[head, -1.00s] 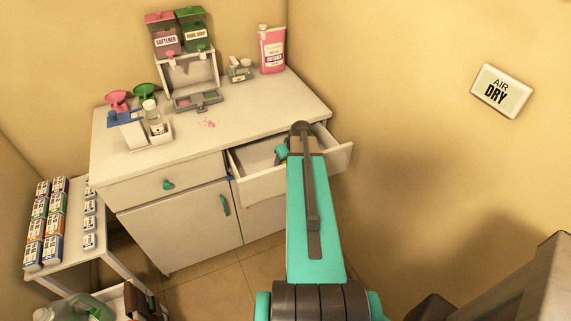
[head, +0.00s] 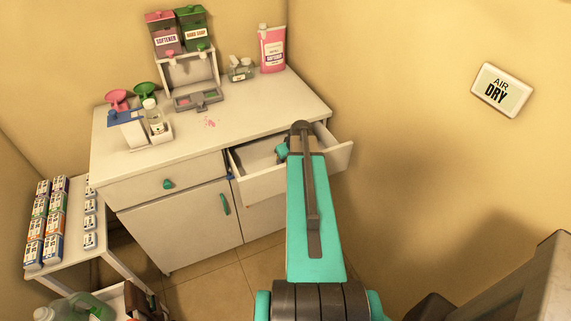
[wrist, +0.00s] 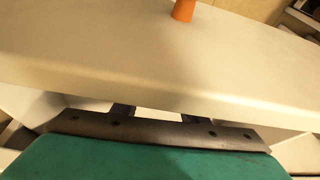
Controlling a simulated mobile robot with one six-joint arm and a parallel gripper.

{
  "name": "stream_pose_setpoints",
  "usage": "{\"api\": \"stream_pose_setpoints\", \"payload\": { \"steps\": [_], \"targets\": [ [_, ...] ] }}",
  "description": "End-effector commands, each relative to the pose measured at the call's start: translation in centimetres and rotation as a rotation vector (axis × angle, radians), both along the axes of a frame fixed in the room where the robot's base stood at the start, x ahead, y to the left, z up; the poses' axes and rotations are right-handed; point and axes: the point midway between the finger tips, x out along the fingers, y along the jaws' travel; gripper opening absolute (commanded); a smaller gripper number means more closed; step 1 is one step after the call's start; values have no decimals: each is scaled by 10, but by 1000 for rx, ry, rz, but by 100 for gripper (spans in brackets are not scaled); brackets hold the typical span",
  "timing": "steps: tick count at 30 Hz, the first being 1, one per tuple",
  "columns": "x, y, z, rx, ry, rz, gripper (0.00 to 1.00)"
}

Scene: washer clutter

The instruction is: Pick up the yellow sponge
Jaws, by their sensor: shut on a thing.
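The yellow sponge is not visible in either view. The open drawer (head: 268,180) of the white cabinet sticks out under my arm in the head view. My arm's teal wrist end shows over the drawer, and the arm hides part of its inside.
Dispensers (head: 180,32), a pink softener container (head: 271,48) and funnels (head: 118,98) are farther back and left. A side table with boxes (head: 48,215) stands at left; the right wall is close.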

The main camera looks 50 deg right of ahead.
Motion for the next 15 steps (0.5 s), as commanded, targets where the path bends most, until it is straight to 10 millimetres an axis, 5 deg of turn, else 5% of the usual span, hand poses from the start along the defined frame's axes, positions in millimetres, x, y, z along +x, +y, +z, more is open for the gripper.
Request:
{"api": "stream_pose_setpoints", "payload": {
  "steps": [15],
  "targets": [
    [0, 0, 17, -1, -2, 0, 19]
  ]
}}
